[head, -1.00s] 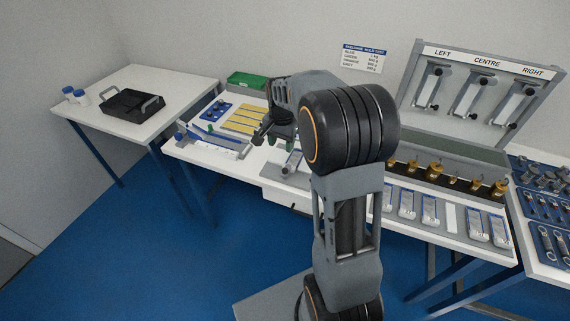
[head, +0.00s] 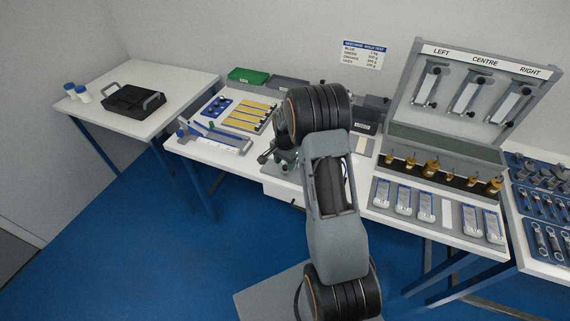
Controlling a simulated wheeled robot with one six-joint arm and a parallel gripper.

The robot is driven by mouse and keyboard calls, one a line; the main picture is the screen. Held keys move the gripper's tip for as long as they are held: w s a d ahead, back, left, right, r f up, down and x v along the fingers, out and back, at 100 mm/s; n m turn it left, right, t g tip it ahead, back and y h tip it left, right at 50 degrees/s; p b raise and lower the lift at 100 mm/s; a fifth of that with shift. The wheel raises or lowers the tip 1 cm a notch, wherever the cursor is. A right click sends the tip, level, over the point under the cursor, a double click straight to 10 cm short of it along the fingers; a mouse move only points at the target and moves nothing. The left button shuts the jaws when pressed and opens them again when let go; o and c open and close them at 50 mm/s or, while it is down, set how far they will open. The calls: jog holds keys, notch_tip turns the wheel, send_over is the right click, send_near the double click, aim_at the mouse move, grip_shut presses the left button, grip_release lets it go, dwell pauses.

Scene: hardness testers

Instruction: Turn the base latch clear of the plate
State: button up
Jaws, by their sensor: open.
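My gripper (head: 271,158) is low over the front of the main bench, left of my arm. It is small and dark in this view, and its jaws are open. My arm covers the bench area just right of it. I cannot make out the base latch or its plate; they are too small or hidden behind my arm and gripper. Whether the gripper touches anything there cannot be told.
A tray of yellow strips (head: 246,116), a blue block (head: 219,107) and a grey-blue rig (head: 212,136) lie to the left. An open case (head: 452,140) with brass weights stands to the right. A side table (head: 180,88) holds a black tray (head: 134,101).

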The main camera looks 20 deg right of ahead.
jog(key=shift+f, duration=0.95)
jog(key=c, duration=0.9)
